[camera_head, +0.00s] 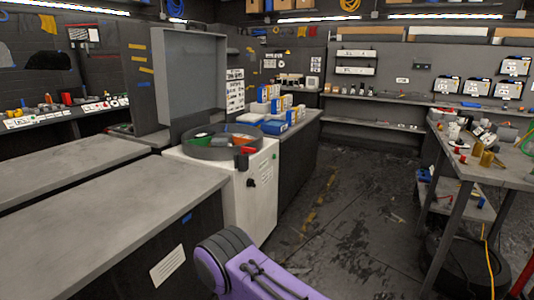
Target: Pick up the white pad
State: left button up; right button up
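I cannot make out a white pad for certain in this view. Several small pale items lie on the right workbench (470,150), but they are too small to tell apart. A purple and black link of one of my arms shows at the bottom middle. Neither of my grippers is in view.
A white cabinet (232,190) with a round dark tray (213,151) on top stands left of centre. A bare grey counter (95,225) fills the lower left. Blue and white boxes (270,108) stand behind the cabinet. The dark floor (345,220) between cabinet and right workbench is open.

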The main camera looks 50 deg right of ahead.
aim_at(215, 142)
jog(key=z, duration=0.2)
jog(key=k, duration=0.65)
jog(key=z, duration=1.5)
jog(key=i, duration=0.85)
jog(key=z, duration=0.65)
jog(key=i, duration=0.85)
jog(key=u, duration=0.9)
jog(key=i, duration=1)
jog(key=u, duration=0.9)
